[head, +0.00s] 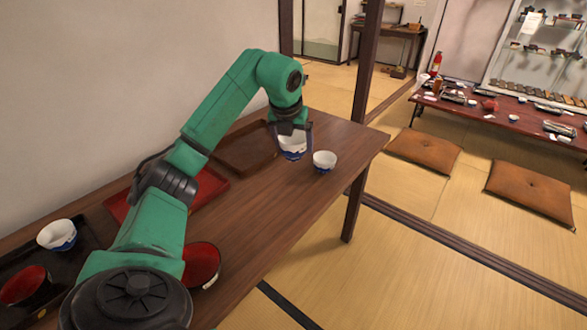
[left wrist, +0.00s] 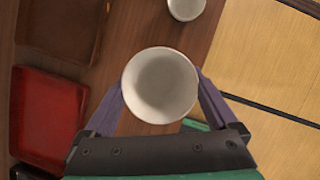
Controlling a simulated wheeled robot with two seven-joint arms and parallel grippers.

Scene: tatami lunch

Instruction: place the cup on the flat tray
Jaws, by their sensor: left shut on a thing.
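A white cup with a blue lower part (head: 293,152) is between the fingers of my left gripper (head: 292,136), near the far end of the wooden table. In the left wrist view the cup (left wrist: 160,86) shows from above, upright, with an empty inside and a finger on each side. I cannot tell whether its base touches the table. The flat brown tray (head: 240,160) lies just left of the cup, partly hidden by my arm. This tray also shows at the upper left of the left wrist view (left wrist: 60,28). My right gripper is out of view.
A second white and blue cup (head: 324,161) stands right of the held one, near the table edge. A red tray (head: 212,184), a red bowl (head: 203,262) and a dark tray (head: 88,242) with a cup and bowl are nearer. Bare wood (head: 262,215) lies along the right side.

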